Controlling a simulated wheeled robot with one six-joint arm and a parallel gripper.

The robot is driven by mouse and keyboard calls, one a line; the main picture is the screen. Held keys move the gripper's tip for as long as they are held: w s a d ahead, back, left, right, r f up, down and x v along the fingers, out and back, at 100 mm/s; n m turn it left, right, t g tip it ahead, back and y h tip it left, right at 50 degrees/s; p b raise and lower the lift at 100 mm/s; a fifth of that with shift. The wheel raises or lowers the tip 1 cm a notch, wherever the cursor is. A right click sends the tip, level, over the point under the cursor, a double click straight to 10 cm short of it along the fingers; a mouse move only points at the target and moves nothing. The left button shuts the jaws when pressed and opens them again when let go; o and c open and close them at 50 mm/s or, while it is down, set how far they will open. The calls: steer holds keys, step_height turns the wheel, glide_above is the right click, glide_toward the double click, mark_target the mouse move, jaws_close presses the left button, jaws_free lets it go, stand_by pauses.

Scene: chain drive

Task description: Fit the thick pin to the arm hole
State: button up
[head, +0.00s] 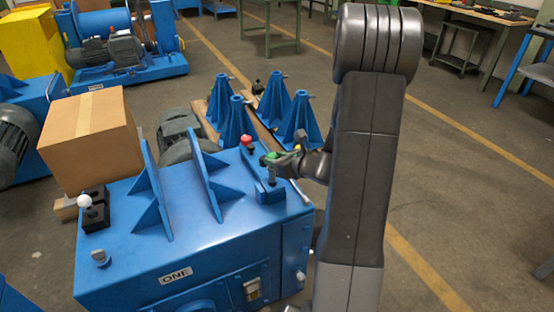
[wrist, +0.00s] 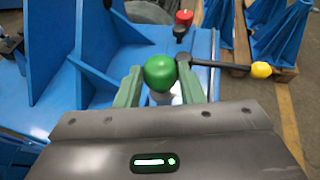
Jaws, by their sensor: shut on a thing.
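My gripper (wrist: 161,88) has green fingers. They are shut on a pin with a round green knob (wrist: 160,71), seen in the wrist view; its pale shank shows partly below the knob. In the head view my gripper (head: 270,160) is over the right end of the blue machine labelled ONE, above a short upright grey post. A dark arm (wrist: 218,65) with a yellow knob (wrist: 261,70) extends to the right just behind the green knob. The arm's hole and the pin's lower end are hidden, so I cannot tell whether the pin is in it.
A red-knobbed pin (wrist: 184,18) stands in a black holder behind the green knob. A white-knobbed pin (head: 84,201) stands at the machine's left end. Upright blue plates (head: 208,180) rise from the machine top. A cardboard box (head: 90,140) and blue stands (head: 275,102) are beyond.

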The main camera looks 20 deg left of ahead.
steer(key=shift+f+b, duration=3.45)
steer(key=o, duration=1.2)
steer(key=shift+o, duration=0.2)
steer(key=p+v, duration=0.1)
steer(key=v, duration=1.2)
steer(key=shift+s+d+p, duration=0.15)
steer(key=shift+d+p, duration=0.25)
